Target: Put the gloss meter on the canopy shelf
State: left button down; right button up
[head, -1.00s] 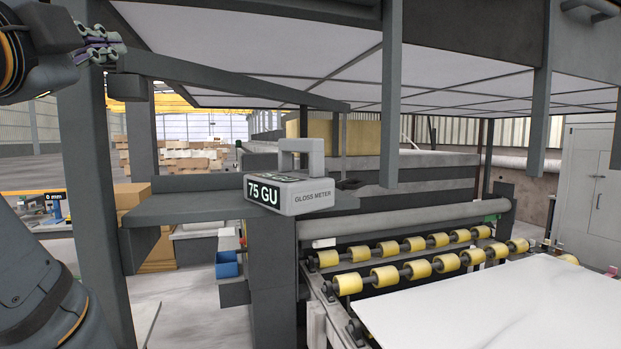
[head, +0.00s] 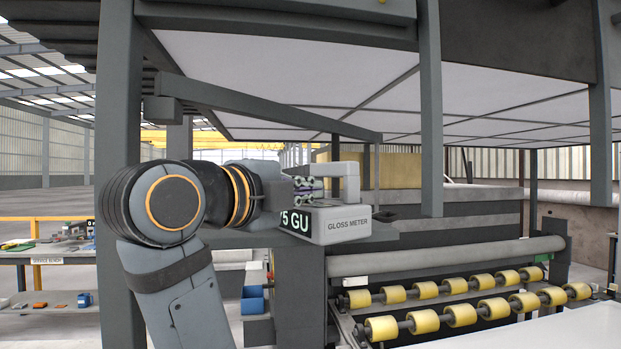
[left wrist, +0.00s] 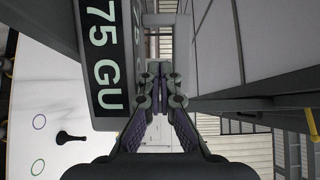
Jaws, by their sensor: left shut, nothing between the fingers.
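The gloss meter (head: 345,228) is a grey block with a raised handle and a dark "75 GU" display. It stands upright on the dark grey shelf (head: 240,240) under the canopy. My left gripper (head: 306,190) is shut and empty, just left of the handle and above the display side; the head view does not show whether it touches. In the left wrist view the display side of the meter (left wrist: 105,60) is beside the shut fingertips (left wrist: 160,82). My left arm hides part of the shelf and of the display. My right gripper is not in view.
White canopy panels (head: 300,85) hang above, with a grey post (head: 431,110) right of the meter and another post (head: 118,150) at left. Yellow rollers (head: 460,312) lie below right. A blue bin (head: 252,300) is below the shelf. A service bench (head: 50,253) stands at left.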

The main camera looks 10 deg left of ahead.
pick_arm(q)
jog(key=w+p, duration=0.2)
jog(key=w, duration=0.1)
jog(key=w+p, duration=0.1)
jog(key=w, duration=0.1)
jog(key=shift+a+r, duration=0.2)
jog(key=shift+r, duration=0.05)
jog(key=shift+w+a+f, duration=0.15)
jog(key=shift+w+a, duration=0.05)
jog(key=shift+w, duration=0.1)
jog(key=shift+d, duration=0.15)
jog(key=w+a, duration=0.1)
jog(key=w, duration=0.4)
jog(key=w+a, duration=0.1)
jog(key=w, duration=0.2)
jog(key=shift+a+f, duration=0.1)
jog(key=shift+a, duration=0.25)
jog(key=shift+s+d, duration=0.15)
jog(key=shift+s, duration=0.1)
jog(key=shift+w, duration=0.15)
